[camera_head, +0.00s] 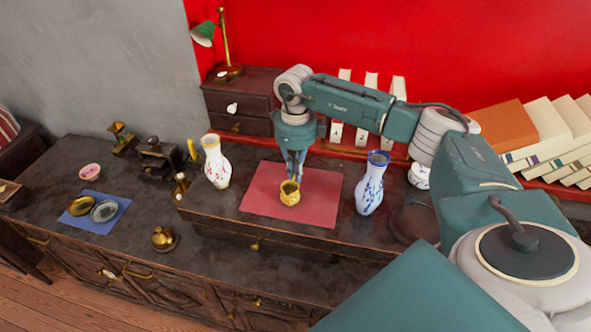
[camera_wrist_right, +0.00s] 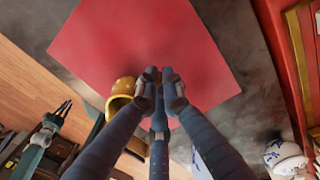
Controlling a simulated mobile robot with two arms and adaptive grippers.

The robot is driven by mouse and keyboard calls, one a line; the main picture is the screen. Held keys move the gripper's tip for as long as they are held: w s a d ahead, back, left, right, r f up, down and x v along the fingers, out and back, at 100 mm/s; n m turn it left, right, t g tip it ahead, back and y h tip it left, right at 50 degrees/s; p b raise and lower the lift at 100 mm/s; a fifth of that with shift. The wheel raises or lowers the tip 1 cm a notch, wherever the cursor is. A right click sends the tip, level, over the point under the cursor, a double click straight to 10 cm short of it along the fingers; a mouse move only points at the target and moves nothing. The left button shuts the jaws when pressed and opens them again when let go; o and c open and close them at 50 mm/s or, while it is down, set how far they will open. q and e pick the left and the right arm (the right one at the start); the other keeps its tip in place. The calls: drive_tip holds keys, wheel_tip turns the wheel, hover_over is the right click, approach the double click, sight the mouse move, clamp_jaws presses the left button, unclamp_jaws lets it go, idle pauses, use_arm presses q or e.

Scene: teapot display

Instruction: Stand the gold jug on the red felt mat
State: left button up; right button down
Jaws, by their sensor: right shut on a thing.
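The gold jug (camera_head: 290,194) is upright over the middle of the red felt mat (camera_head: 318,208). My right gripper (camera_head: 292,176) reaches down from behind and is shut on the jug's far side. In the right wrist view the jug (camera_wrist_right: 119,98) shows left of the closed fingers of my right gripper (camera_wrist_right: 161,78), over the mat (camera_wrist_right: 140,35). The fingers hide part of the jug, and I cannot tell whether its base touches the mat. My left gripper (camera_wrist_right: 56,117) appears small at the lower left of the wrist view; its opening is unclear.
A white flowered vase (camera_head: 216,164) stands left of the mat, and a blue-and-white vase (camera_head: 371,184) stands close to its right. Books (camera_head: 367,110) and a small drawer chest (camera_head: 240,102) stand behind. The mat around the jug is clear.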

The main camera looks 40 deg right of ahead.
drive_tip(key=shift+f, duration=0.2)
drive_tip(key=c, duration=1.9)
unclamp_jaws()
drive_tip(key=shift+r, duration=0.2)
drive_tip(key=shift+r+b, duration=1.5)
drive_tip(key=shift+r, duration=4.55)
